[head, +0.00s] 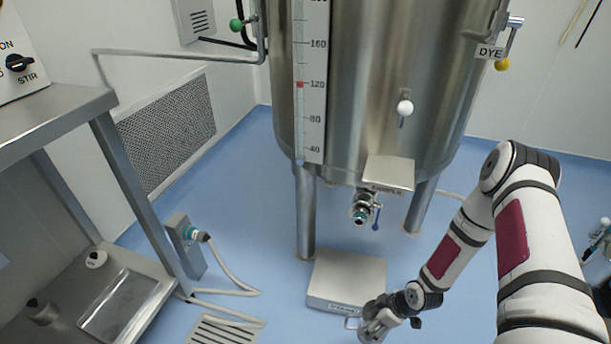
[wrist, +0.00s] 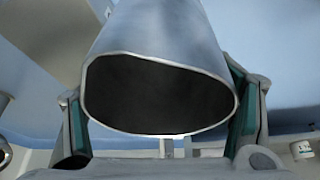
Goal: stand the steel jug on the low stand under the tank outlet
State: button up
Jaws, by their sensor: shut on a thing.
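The steel jug (wrist: 160,38) fills the middle of the wrist view, its dark open mouth facing the camera. My gripper (wrist: 160,118) is shut on it, with one green-padded finger on each side. In the head view my gripper (head: 376,326) is low at the bottom, by the front right corner of the low stand (head: 347,272); the jug is small and partly hidden there. The stand's top is bare. The tank outlet (head: 360,210), with a blue-handled valve, hangs above and behind the stand. I cannot tell whether the jug touches the stand or floor.
The steel tank (head: 370,90) stands on legs behind the stand. A steel bench (head: 60,115) is at the left, with a socket post (head: 186,245) and grey hose on the floor beside it. A floor grate (head: 225,330) lies at bottom left.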

jog(key=w+d+r+m+t+h, duration=0.1)
jog(key=w+r+m, duration=0.15)
jog(key=r, duration=0.55)
jog(key=w+r+m+t, duration=0.15)
jog(key=w+r, duration=0.25)
jog(key=r, duration=0.5)
notch_tip(320, 180, up, 21)
jog(key=a+m+h, duration=0.2)
jog(key=m+h, duration=0.1)
jog(key=m, duration=0.5)
jog(key=p+v, duration=2.5)
jog(key=p, duration=0.3)
jog(key=shift+r, duration=0.25)
jog(key=shift+w, duration=0.2)
